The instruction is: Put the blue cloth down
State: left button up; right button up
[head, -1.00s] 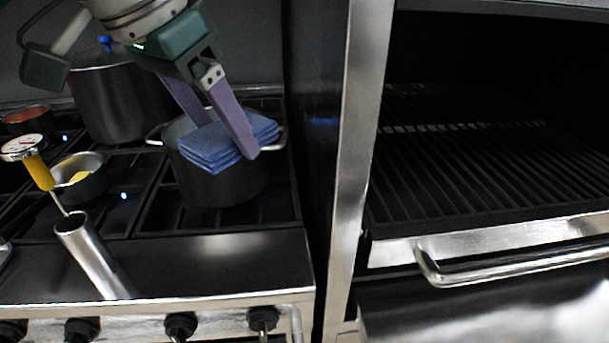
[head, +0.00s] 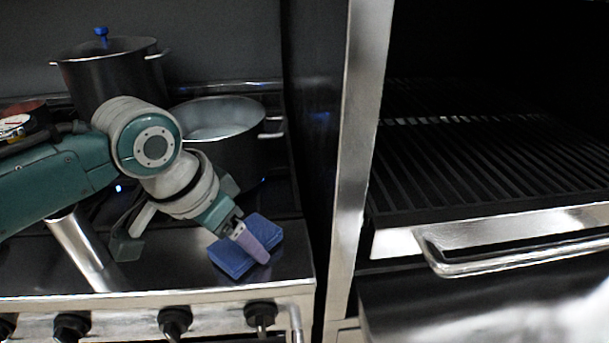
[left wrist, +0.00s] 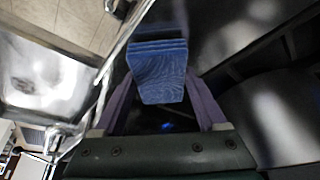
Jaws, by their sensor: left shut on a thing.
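The folded blue cloth (head: 229,261) is at the right end of the stove's black front ledge (head: 180,262). Whether it touches the ledge or hangs just above it, I cannot tell. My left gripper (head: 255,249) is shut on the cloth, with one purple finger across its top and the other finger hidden. In the left wrist view the layered cloth (left wrist: 160,72) sits between the two purple fingers of my left gripper (left wrist: 160,92). My right gripper is not in view.
An open pot (head: 228,150) stands on the burners behind my arm, and a lidded pot (head: 112,78) stands at the back left. Knobs (head: 174,322) line the stove front. A grill with a bar handle (head: 520,251) is on the right.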

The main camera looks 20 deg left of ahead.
pick_arm(q)
jog(key=shift+f, duration=0.2)
jog(key=shift+f, duration=0.15)
jog(key=shift+s+a+f+b, duration=0.25)
jog(key=shift+s+f+b, duration=0.1)
jog(key=shift+f, duration=0.3)
jog(key=o, duration=1.1)
jog(key=shift+o, duration=0.2)
jog(key=shift+r, duration=0.3)
notch_tip(320, 180, up, 3)
jog(key=shift+d+f+p, duration=0.1)
jog(key=shift+d+p, duration=0.05)
jog(key=shift+p, duration=0.65)
jog(key=p+v, duration=0.2)
jog(key=v, duration=0.8)
jog(key=s+d+f+n+y, duration=0.1)
jog(key=s+d+f, duration=0.1)
jog(key=s, duration=1.5)
jog(key=shift+s+d+n+g, duration=0.25)
jog(key=shift+d+n+g, duration=0.15)
jog(key=shift+d, duration=0.2)
